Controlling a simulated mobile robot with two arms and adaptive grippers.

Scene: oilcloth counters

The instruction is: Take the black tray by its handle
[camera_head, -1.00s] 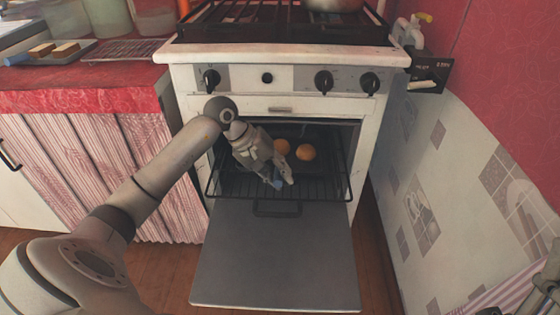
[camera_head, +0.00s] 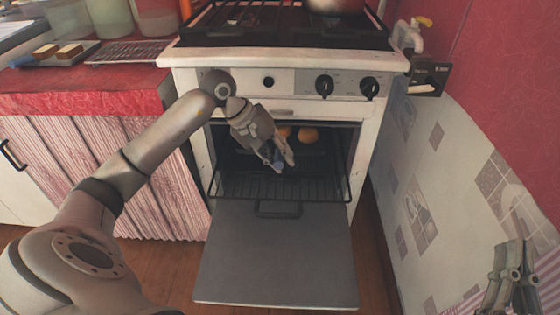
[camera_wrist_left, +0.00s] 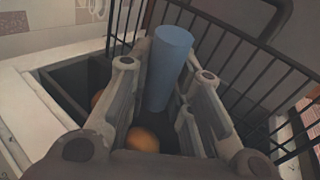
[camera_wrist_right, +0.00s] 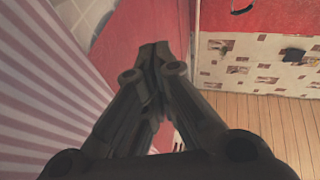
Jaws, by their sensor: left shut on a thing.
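The black tray (camera_head: 308,156) is inside the open oven and is hard to make out against the dark interior. Its blue handle (camera_wrist_left: 170,68) stands between the fingers of my left gripper in the left wrist view. My left gripper (camera_head: 279,168) is shut on this handle at the oven mouth, above the wire rack. Orange round items (camera_head: 309,135) lie on the tray, partly hidden by the gripper. My right gripper (camera_wrist_right: 155,48) is shut and empty, with its fingertips together. It is low at the right in the head view (camera_head: 516,250), far from the tray.
The oven door (camera_head: 275,255) is folded down in front, with a wire rack (camera_head: 315,189) above it. A pot (camera_head: 335,5) stands on the stovetop. A red counter (camera_head: 80,90) is at the left, and a tiled wall (camera_head: 450,190) is close on the right.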

